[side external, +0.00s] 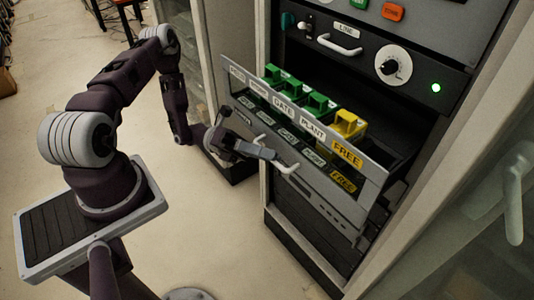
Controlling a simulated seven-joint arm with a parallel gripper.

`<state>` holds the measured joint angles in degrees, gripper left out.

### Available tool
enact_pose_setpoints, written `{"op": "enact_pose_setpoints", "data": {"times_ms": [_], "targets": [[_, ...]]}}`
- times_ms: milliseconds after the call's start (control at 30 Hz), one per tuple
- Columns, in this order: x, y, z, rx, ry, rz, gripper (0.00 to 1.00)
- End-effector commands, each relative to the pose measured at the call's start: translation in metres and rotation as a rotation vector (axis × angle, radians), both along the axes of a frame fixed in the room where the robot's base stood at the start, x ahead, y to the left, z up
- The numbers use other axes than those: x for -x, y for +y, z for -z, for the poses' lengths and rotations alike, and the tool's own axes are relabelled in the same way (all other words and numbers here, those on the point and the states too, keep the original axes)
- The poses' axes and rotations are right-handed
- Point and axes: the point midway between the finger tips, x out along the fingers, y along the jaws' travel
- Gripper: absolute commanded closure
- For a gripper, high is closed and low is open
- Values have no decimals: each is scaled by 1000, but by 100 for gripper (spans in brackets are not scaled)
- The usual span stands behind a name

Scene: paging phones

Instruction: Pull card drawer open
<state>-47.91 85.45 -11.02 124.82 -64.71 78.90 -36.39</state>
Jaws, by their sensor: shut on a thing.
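The card drawer (330,197) is in the middle right of the side external view, standing out from the dark cabinet. It has a grey front with labels such as GATE, PLANT and FREE, and a pale bar handle (291,168) on its face. Several green blocks (318,104) and a yellow block (348,125) stand in a row behind the upper label strip. My gripper (272,154) reaches the handle from the left and is shut on it. The exact finger contact is small and partly hidden.
Above the drawer is a panel with a LINE handle (339,45), a white dial (393,65) and a lit green lamp (436,87). A cabinet door with a pale handle (515,197) stands at the right. Open floor (215,245) lies left of the drawer.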

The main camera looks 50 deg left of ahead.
Motion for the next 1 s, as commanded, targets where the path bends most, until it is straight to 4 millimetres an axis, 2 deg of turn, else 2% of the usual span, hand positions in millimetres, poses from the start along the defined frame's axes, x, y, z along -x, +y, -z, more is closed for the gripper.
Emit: {"op": "enact_pose_setpoints", "data": {"times_ms": [333,700,833,1000], "targets": [[5,1,1,-1,2,-1,100],[82,1,2,-4,7,-1,100],[93,1,1,-4,4,-1,100],[94,1,1,-4,1,-1,100]]}}
